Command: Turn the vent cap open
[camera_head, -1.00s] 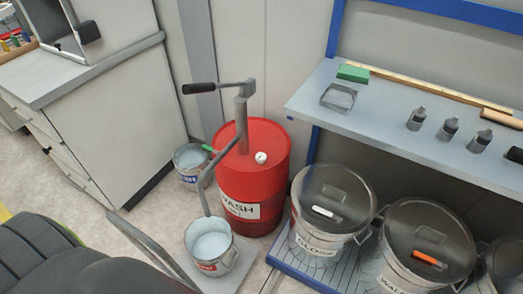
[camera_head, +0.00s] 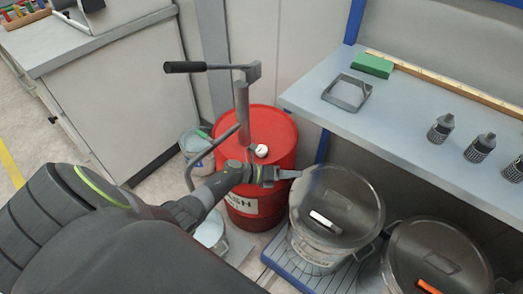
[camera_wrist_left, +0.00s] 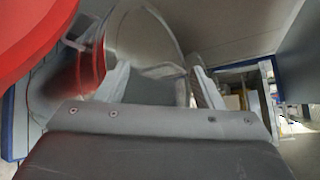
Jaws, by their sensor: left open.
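The vent cap (camera_head: 262,150) is a small white knob on the top of the red drum (camera_head: 278,130), near the foot of the pump post. My left gripper (camera_head: 288,174) is in front of the drum, just below and to the right of the cap in the picture, and apart from the cap. Its two fingers stand open and empty in the left wrist view (camera_wrist_left: 160,80). That view shows red drum surface (camera_wrist_left: 30,30) at the upper left; I cannot make out the cap there. My left forearm hides part of the drum's front and label. My right gripper is not in view.
A grey hand pump with a black handle (camera_head: 185,67) rises from the drum. Lidded pails (camera_head: 338,205) stand right of the drum. A shelf (camera_head: 400,125) holds small bottles and a green block (camera_head: 372,66). An open bucket (camera_head: 211,232) is partly behind my arm.

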